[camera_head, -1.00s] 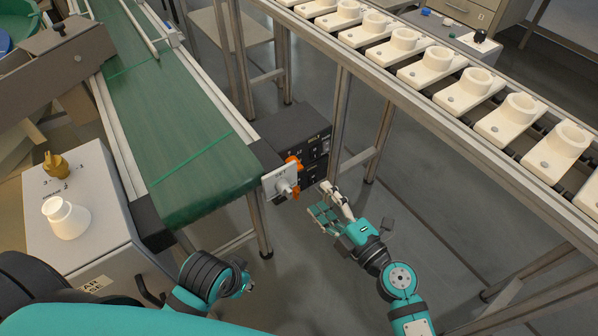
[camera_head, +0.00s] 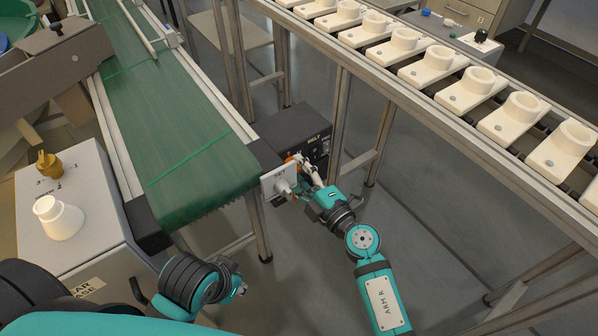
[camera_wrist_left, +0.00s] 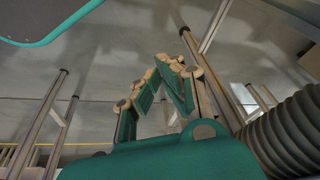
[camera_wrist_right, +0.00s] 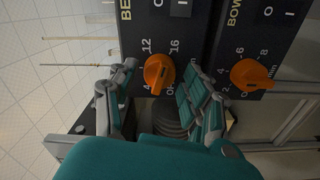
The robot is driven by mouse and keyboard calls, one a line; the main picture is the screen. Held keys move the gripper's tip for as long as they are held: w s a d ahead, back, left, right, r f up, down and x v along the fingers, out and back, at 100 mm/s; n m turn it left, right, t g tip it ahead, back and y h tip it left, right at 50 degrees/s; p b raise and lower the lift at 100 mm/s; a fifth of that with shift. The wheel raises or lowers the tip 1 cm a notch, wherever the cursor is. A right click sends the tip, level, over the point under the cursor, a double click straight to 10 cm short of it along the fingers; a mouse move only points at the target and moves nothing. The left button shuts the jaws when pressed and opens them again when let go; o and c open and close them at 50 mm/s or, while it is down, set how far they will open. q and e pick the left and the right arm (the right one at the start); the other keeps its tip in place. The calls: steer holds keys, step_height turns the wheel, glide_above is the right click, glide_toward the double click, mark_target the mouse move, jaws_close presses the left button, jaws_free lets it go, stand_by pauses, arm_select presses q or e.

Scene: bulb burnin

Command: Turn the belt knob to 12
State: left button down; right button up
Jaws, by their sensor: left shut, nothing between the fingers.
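The orange belt knob (camera_wrist_right: 158,72) is on a black panel (camera_wrist_right: 146,20) in the right wrist view, with printed numbers including 12 and 16 around it. I cannot tell for sure which number it points at. My right gripper (camera_wrist_right: 160,82) is open, one finger to each side of the knob in that view; contact is not clear. In the head view my right gripper (camera_head: 305,172) is at the control box (camera_head: 313,145), and the knob is mostly hidden. My left gripper (camera_head: 241,287) is shut and empty, low near the front; it also shows in the left wrist view (camera_wrist_left: 170,65).
A second orange knob (camera_wrist_right: 252,75), on the bowl panel, is close to the right of my right fingers. A white plate with a knob (camera_head: 280,183) stands at the end of the green conveyor (camera_head: 185,140).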

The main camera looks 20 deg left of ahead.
steer(key=c, duration=0.9)
arm_select(q)
steer(key=shift+r, duration=0.15)
arm_select(e)
steer(key=shift+n, duration=0.4)
steer(key=shift+n+p, duration=0.35)
steer(key=shift+n, duration=0.15)
arm_select(q)
steer(key=shift+x, duration=0.95)
arm_select(e)
steer(key=shift+f+n, duration=0.1)
steer(key=shift+n, duration=3.4)
